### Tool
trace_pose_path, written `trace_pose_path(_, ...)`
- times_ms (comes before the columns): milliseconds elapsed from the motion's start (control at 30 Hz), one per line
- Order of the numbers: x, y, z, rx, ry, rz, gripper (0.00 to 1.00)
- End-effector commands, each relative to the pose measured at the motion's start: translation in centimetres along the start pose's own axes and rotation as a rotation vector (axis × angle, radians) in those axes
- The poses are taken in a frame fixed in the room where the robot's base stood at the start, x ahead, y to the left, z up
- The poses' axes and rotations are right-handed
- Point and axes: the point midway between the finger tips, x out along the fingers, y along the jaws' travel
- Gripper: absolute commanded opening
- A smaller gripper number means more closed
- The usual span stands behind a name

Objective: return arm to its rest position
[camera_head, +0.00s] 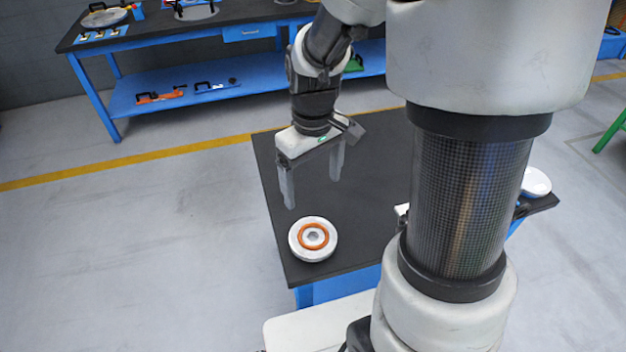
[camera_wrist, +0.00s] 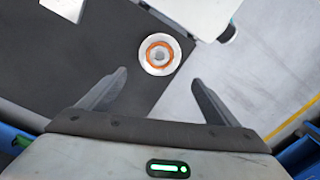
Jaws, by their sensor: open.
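My gripper (camera_head: 315,190) is open and empty, its two fingers pointing down above the dark table top (camera_head: 345,238). In the wrist view my gripper (camera_wrist: 158,88) also shows its fingers spread apart with nothing between them. A round white flanged shell (camera_head: 301,254) with an orange ring lies on the table near its front left corner. It also shows in the wrist view (camera_wrist: 149,66), ahead of the fingertips and apart from them. My arm hides much of the table's right part.
A blue workbench (camera_head: 185,82) with tools and round parts stands at the back. A white round object (camera_head: 536,182) sits at the table's right end, partly hidden by my arm. The floor to the left is clear, crossed by a yellow line (camera_head: 130,163).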

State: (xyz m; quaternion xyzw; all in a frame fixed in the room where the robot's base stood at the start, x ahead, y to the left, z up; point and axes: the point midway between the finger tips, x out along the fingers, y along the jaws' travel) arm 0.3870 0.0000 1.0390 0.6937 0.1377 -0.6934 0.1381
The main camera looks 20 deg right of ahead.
Motion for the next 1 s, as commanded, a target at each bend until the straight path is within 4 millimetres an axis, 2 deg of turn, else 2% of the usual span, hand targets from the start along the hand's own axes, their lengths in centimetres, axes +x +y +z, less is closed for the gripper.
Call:
trace_pose_path(267,0.0,0.0,0.0,0.0,0.0,0.0,0.84)
trace_pose_path(367,-1.1,-0.1,0.1,0.011,0.016,0.004,0.84)
trace_pose_path(467,-4.1,-0.4,0.7,0.046,0.065,0.016,0.84)
trace_pose_path(567,-8.7,-0.9,2.0,0.106,0.144,0.035,0.84)
trace_pose_path(600,-10.6,-1.3,2.8,0.134,0.18,0.043,0.84)
trace_pose_path(733,-15.9,-2.4,5.6,0.227,0.294,0.066,0.84)
trace_pose_path(800,-17.9,-3.0,7.1,0.271,0.348,0.076,0.84)
trace_pose_path(900,-20.0,-3.7,8.8,0.323,0.414,0.087,0.84)
trace_pose_path(1000,-21.1,-4.2,10.0,0.36,0.457,0.093,0.84)
